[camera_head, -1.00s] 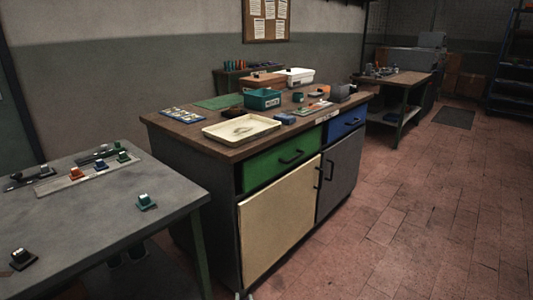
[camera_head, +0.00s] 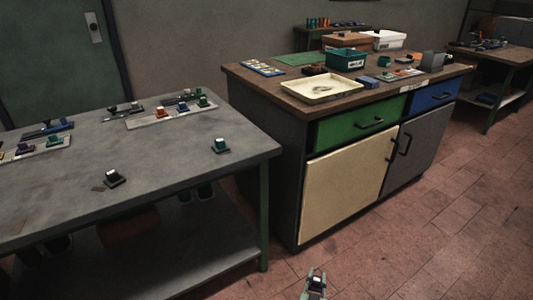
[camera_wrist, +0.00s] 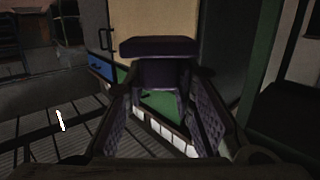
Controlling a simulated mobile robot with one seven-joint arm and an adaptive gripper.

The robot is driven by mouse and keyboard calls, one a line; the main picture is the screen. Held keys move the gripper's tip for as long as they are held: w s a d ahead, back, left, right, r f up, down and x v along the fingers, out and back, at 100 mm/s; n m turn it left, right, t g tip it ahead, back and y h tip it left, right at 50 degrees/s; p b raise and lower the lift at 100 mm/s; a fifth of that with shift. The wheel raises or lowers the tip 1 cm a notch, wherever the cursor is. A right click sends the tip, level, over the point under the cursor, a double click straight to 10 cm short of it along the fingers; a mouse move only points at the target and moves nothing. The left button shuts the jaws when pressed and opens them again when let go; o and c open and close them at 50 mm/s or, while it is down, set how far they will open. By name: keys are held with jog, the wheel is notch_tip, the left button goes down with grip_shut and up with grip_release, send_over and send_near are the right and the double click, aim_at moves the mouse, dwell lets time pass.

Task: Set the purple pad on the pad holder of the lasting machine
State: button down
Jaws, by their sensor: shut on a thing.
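My gripper (camera_head: 315,287) shows small at the bottom edge of the head view, over the floor in front of the cabinet. In the wrist view my gripper (camera_wrist: 164,88) is shut on the purple pad (camera_wrist: 158,47), a dark purple block with a wide flat top, held between the two fingertips. The pad is clear of any table. I cannot pick out the lasting machine or its pad holder in either view.
A grey table (camera_head: 60,190) at left bears several coloured blocks; a green one (camera_head: 220,145) sits apart near its right edge. The cabinet (camera_head: 345,195) carries a cream tray (camera_head: 335,88) and a teal bin (camera_head: 348,60). Floor at right is clear.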

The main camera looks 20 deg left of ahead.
jog(key=w+a+r+n+g+y+p, duration=0.1)
jog(key=w+a+r+n+y+p, duration=0.2)
jog(key=a+r, duration=0.85)
jog(key=w+a+r+n+y, duration=0.2)
jog(key=w+a+r+y, duration=0.15)
jog(key=a+r, duration=0.8)
jog(key=s+a+r+n+g+y+p, duration=0.1)
jog(key=s+a+r+n+g+y, duration=0.2)
jog(key=s+a+r, duration=0.4)
jog(key=s+a+r+n+g+y+p, duration=0.2)
jog(key=s+a+r+n+g+y, duration=0.2)
jog(key=s+a+r, duration=0.3)
jog(key=a+r, duration=0.5)
jog(key=a, duration=0.1)
jog(key=shift+s, duration=0.3)
jog(key=shift+y, duration=0.35)
